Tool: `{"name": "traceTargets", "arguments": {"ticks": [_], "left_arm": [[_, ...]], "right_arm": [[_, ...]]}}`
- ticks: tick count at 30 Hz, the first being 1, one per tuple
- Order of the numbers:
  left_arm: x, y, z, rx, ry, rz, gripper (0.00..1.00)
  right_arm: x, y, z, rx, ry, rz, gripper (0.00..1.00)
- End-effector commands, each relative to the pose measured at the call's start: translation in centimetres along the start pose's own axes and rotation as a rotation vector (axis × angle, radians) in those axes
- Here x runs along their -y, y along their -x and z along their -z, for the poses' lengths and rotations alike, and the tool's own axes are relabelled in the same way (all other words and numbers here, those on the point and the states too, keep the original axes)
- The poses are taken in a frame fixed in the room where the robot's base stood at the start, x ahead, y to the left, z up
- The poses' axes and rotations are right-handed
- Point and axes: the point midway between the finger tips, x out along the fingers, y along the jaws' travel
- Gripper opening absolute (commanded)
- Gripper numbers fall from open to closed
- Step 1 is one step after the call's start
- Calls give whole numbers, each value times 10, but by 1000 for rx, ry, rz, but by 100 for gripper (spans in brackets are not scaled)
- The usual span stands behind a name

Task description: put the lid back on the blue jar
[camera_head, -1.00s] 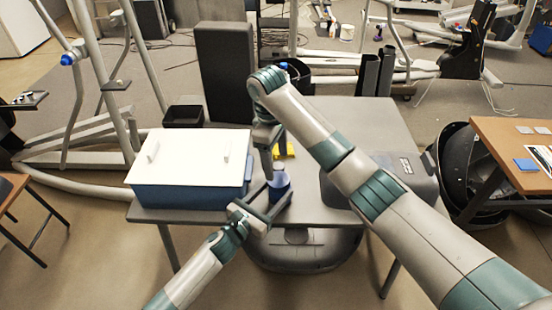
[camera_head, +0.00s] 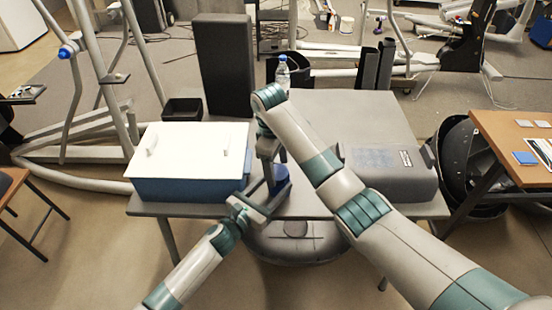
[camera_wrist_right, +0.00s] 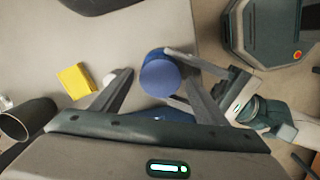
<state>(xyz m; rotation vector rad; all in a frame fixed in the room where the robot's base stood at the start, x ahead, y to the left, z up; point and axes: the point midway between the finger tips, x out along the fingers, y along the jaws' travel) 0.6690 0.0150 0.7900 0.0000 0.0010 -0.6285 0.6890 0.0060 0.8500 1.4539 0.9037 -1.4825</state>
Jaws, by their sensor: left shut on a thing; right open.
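The blue jar (camera_head: 281,174) is at the table's front edge, partly hidden by my grippers. In the right wrist view its smooth, round blue end (camera_wrist_right: 160,77) faces the camera. I cannot tell whether that face is the lid. My left gripper (camera_head: 277,190) is shut on the jar from the side. My right gripper (camera_head: 268,180) points down over the jar and is open. In the right wrist view its fingers stand either side of the jar, with a gap on the left. Another blue patch (camera_wrist_right: 160,113) shows near its palm; I cannot tell what it is.
A blue box with a white top (camera_head: 190,185) stands left of the jar. A grey case (camera_head: 385,175) is at right, a water bottle (camera_head: 282,73) at the back. A yellow block (camera_wrist_right: 76,80) lies near the right gripper. The table's back right is clear.

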Motion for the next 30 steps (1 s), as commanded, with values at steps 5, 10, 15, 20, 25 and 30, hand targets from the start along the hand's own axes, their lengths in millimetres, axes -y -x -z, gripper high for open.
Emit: {"name": "traceTargets", "arguments": {"ticks": [5, 10, 15, 20, 25, 30], "left_arm": [[0, 0, -2, 2, 0, 1, 0], [0, 0, -2, 2, 0, 1, 0], [0, 0, -1, 2, 0, 1, 0], [0, 0, -1, 2, 0, 1, 0], [0, 0, -1, 2, 0, 1, 0], [0, 0, -1, 2, 0, 1, 0]], "right_arm": [[0, -14, 0, 1, 0, 1, 67], [0, -16, 0, 1, 0, 0, 67], [0, -16, 0, 1, 0, 0, 67], [0, -16, 0, 0, 0, 0, 34], [0, -16, 0, 0, -7, -1, 25], [1, -16, 1, -2, -127, 0, 25]]}}
